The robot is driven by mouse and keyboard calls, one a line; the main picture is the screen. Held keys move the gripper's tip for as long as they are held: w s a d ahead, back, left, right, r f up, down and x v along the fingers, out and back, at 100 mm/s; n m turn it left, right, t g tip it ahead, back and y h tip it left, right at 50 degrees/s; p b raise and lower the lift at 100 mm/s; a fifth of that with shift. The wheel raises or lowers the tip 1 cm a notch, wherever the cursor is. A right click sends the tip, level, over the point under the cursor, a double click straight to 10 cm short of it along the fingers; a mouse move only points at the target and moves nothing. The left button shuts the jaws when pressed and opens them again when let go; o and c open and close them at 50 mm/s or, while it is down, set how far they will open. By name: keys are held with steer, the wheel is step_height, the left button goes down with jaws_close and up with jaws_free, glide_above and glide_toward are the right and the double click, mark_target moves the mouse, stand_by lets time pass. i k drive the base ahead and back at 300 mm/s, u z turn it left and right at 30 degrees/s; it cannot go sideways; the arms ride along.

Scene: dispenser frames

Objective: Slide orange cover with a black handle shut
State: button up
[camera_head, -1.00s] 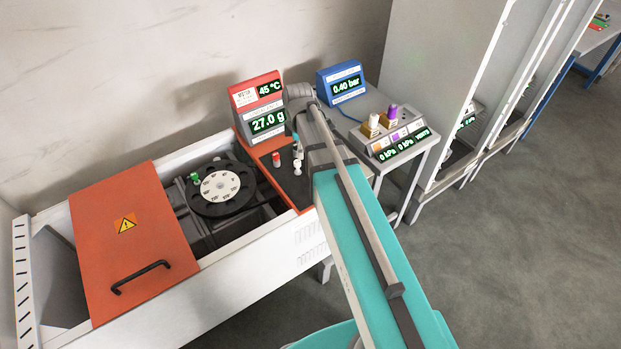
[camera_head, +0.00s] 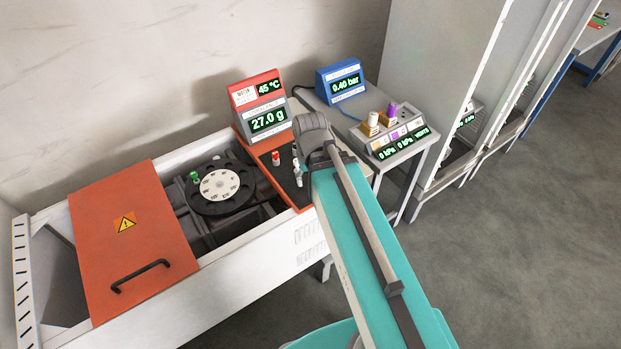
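The orange cover (camera_head: 100,237) lies over the left part of the white bench-like housing, with a yellow warning triangle on its top. Its black handle (camera_head: 140,276) is near its front edge, toward the lower right of the cover. To the right of the cover the housing is open. A dark carousel with a white disc (camera_head: 220,184) shows in the opening. My arm reaches up from the lower right to the right of the opening, well away from the handle. My gripper cannot be made out; the end of my arm hides it.
A fixed orange-edged dark panel right of the opening carries a red-capped item (camera_head: 276,158) and small white fittings. Behind it stand a red display unit (camera_head: 259,103) and a blue display unit (camera_head: 341,81). A green-topped part (camera_head: 194,177) stands on the carousel's edge.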

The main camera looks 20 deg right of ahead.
mark_target(132, 246)
steer(key=u, duration=1.4)
